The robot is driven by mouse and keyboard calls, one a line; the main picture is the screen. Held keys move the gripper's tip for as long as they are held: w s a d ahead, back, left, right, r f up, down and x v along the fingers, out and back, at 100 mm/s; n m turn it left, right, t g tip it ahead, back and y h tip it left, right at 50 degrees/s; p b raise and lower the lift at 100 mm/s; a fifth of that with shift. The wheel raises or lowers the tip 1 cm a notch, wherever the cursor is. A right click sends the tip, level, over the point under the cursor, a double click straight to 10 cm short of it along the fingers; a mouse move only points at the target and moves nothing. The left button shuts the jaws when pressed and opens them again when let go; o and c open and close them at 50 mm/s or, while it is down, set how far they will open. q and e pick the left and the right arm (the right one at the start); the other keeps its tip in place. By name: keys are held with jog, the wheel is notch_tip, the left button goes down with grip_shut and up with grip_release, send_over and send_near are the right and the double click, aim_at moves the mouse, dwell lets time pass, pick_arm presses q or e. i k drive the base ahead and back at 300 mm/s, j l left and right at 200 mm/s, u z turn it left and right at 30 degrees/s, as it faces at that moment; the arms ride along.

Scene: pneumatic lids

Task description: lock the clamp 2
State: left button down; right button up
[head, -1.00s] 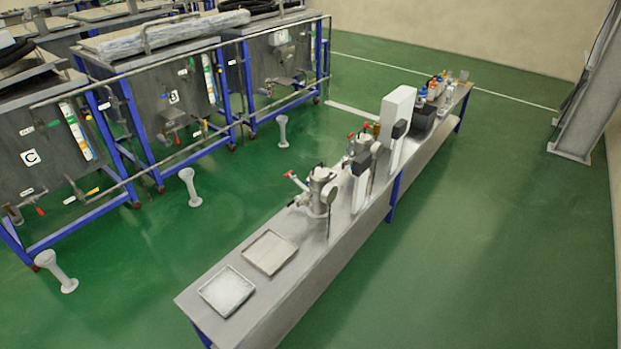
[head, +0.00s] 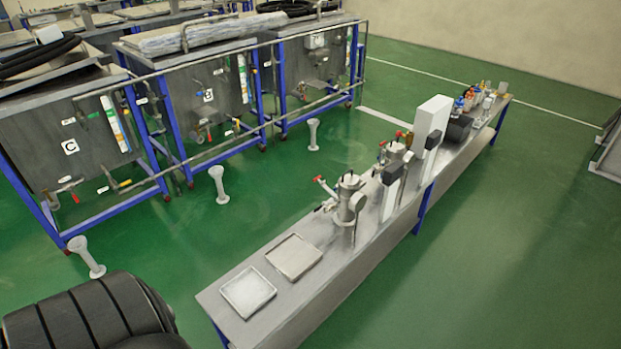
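Two metal vessels with lids and clamps stand on the long grey table. The nearer vessel (head: 346,203) has a red-tipped handle at its upper left. The farther vessel (head: 391,160) also shows red parts on top. The clamps are too small to tell whether they are locked, and I cannot tell which one is clamp 2. A black ribbed part of my own arm (head: 95,318) shows at the lower left. Neither gripper is in view.
The table (head: 243,328) carries two shallow trays (head: 248,292) at its near end, a white box (head: 430,125) and several bottles (head: 470,98) farther along. Blue-framed tanks (head: 75,150) stand at the left, with white floor posts (head: 218,184) before them. Green floor right of the table is clear.

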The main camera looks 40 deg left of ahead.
aim_at(322, 184)
jog(key=j, duration=1.35)
jog(key=k+j, duration=0.1)
jog(key=j, duration=1.2)
jog(key=j+z, duration=0.1)
jog(key=j, duration=1.25)
jog(key=k, duration=0.05)
